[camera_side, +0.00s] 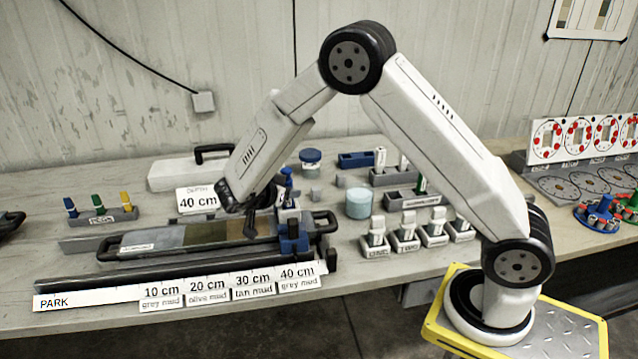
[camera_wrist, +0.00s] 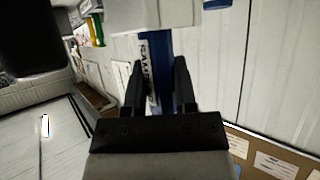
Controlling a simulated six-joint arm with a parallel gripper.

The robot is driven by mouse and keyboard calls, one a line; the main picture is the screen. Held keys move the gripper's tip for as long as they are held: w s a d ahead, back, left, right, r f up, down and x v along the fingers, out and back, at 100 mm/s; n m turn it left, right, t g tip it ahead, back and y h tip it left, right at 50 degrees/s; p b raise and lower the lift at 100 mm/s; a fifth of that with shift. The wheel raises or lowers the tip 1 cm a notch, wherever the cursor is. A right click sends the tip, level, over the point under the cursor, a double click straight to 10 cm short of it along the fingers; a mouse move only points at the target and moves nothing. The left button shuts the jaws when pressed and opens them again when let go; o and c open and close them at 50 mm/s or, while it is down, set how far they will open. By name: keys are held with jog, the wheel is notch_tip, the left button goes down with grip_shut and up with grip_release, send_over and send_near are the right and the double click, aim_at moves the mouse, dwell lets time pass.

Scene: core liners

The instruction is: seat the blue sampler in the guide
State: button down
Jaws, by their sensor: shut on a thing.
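The blue sampler (camera_side: 287,181) stands roughly upright above the right end of the dark core tray. In the wrist view, my gripper (camera_wrist: 159,72) has its two dark fingers on either side of the sampler (camera_wrist: 162,50), which is blue with a white lettered label. My gripper is shut on it. A blue block that looks like the guide (camera_side: 293,243) sits at the tray's right end, directly below the sampler in the side view. A pale part lies between them, so I cannot tell whether the sampler's lower end is inside the guide.
A sign (camera_side: 198,200) reads depth 40 cm. The core tray (camera_side: 145,246) holds coloured mud sections, with a ruler (camera_side: 120,294) in front. A rack (camera_side: 105,216) with blue, green and yellow pieces is left. Several labelled grey holders and a teal jar (camera_side: 359,203) stand to the right.

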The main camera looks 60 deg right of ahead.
aim_at(286, 169)
jog(key=shift+c, duration=1.6)
grip_release()
jog(key=shift+r, duration=0.1)
jog(key=shift+r, duration=3.4)
jog(key=shift+w, duration=0.1)
